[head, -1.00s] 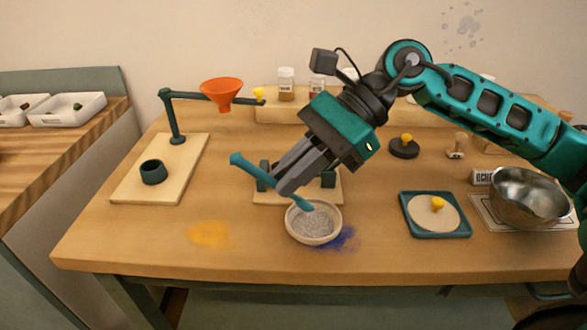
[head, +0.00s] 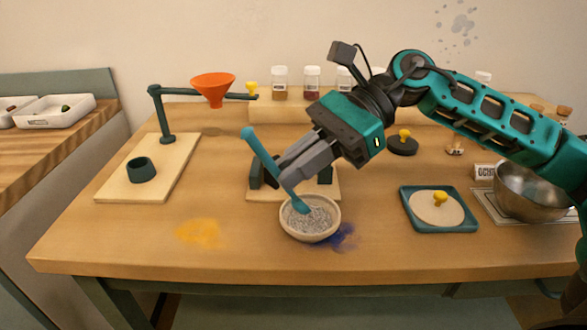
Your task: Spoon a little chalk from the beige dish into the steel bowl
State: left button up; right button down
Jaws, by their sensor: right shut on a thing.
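The beige dish (head: 310,236) stands near the front middle of the table with grey, grainy chalk (head: 312,217) in it. My right gripper (head: 285,178) is shut on the teal spoon (head: 262,152), up and left of the dish. The spoon is tilted, its handle end up to the left and its lower end at the dish's back left, over or in the chalk; I cannot tell if it touches. The steel bowl (head: 535,192) stands at the right edge of the table, partly behind my right arm. My left gripper is not in view.
A teal tray with a pale disc and yellow knob (head: 437,208) lies between dish and bowl. A stand with an orange funnel (head: 213,90) is at the left. Blue powder (head: 343,237) and yellow powder (head: 200,233) stain the table. Jars (head: 312,82) stand at the back.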

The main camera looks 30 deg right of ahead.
aim_at(300, 200)
jog(key=shift+d+f+y+b, duration=0.35)
jog(key=shift+f+y+b, duration=0.1)
jog(key=shift+b, duration=0.45)
jog(key=shift+w+f, duration=0.1)
jog(key=shift+f+b, duration=0.35)
jog(key=shift+b, duration=0.05)
jog(key=shift+f+b, duration=0.25)
jog(key=shift+b, duration=0.1)
jog(key=shift+f+b, duration=0.35)
jog(key=shift+b, duration=0.25)
dwell(0.5)
jog(key=shift+d+f+b, duration=0.1)
jog(key=shift+f+b, duration=0.15)
jog(key=shift+b, duration=0.2)
